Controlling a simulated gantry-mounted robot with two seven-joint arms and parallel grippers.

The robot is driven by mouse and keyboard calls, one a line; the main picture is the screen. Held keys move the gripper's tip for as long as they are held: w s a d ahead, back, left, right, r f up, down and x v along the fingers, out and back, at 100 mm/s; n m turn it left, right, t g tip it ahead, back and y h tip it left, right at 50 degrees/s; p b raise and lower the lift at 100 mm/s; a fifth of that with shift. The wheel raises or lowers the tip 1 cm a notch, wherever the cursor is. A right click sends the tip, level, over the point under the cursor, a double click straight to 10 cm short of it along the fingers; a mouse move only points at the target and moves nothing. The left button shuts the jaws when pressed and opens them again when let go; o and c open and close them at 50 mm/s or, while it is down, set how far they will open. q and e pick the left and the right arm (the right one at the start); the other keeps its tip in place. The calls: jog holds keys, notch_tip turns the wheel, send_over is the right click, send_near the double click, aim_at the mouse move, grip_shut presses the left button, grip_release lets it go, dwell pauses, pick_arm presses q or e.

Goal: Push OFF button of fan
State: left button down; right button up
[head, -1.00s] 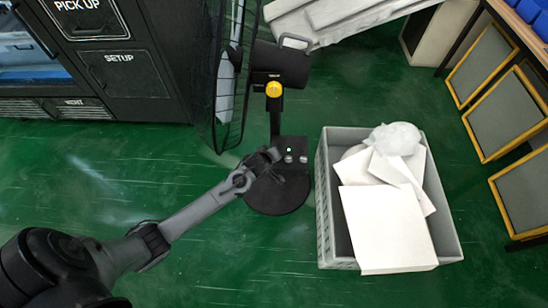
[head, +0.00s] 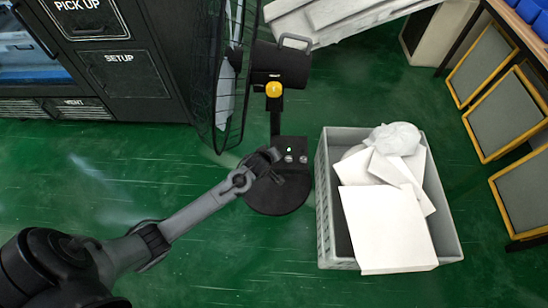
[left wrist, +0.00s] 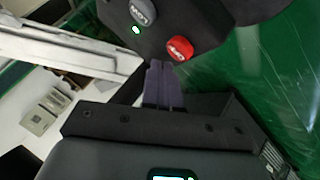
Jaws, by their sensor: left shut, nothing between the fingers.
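The black fan (head: 280,65) stands on the green floor, with a yellow knob, a pole and a round base (head: 277,198). Its control panel has grey knobs (head: 289,159) and a lit green light (head: 289,149). In the left wrist view the red OFF button (left wrist: 179,49) sits beside a grey LOW button (left wrist: 143,11) and the lit light (left wrist: 136,30). My left gripper (head: 274,154) is at the panel. In the wrist view its shut, empty fingers (left wrist: 157,66) point just below and left of the red button; contact cannot be told. The red button is hidden in the head view. My right gripper is not in view.
A grey crate (head: 324,215) with white boxes and a bag stands right of the fan base. A black machine (head: 125,75) stands at the upper left. The fan's wire cage (head: 207,85) rises left of the pole. Yellow-edged panels (head: 505,105) stand at the right.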

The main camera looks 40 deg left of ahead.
pick_arm(q)
jog(key=shift+f, duration=0.15)
jog(key=shift+f, duration=0.25)
jog(key=shift+f, duration=0.2)
dwell(0.6)
jog(key=shift+f, duration=0.25)
dwell(0.4)
jog(key=shift+r, duration=0.1)
jog(key=shift+r+p, duration=0.75)
jog(key=shift+p, duration=0.4)
jog(key=shift+r, duration=0.1)
